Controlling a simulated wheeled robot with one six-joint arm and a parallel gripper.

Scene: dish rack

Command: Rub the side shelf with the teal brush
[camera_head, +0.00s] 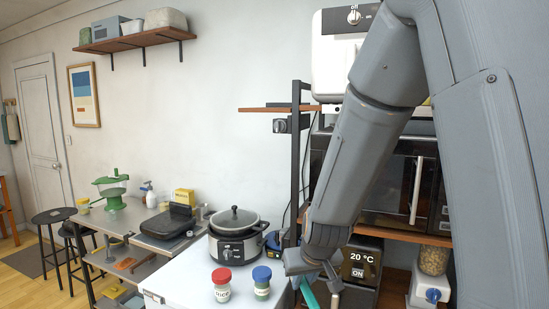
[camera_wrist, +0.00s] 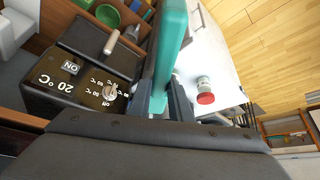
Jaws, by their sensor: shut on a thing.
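My gripper (camera_head: 318,279) hangs low in front of the rack, pointing down, in the head view. It is shut on the teal brush (camera_head: 309,294), of which only a small teal piece shows below the fingers. In the wrist view the brush (camera_wrist: 171,38) stands between the two dark fingers (camera_wrist: 163,98) and runs out of the top of the picture; its bristles cannot be made out. The side shelf (camera_head: 262,109), a thin brown board, sticks out left from the black rack post, well above my gripper and apart from the brush.
A white counter (camera_head: 185,281) holds a red-capped jar (camera_head: 221,286), a blue-capped jar (camera_head: 262,283) and a slow cooker (camera_head: 234,238). A dark box reading 20 °C (camera_head: 360,262) stands right beside my gripper. An oven (camera_head: 377,183) is behind my arm. A small device (camera_head: 281,125) hangs under the side shelf.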

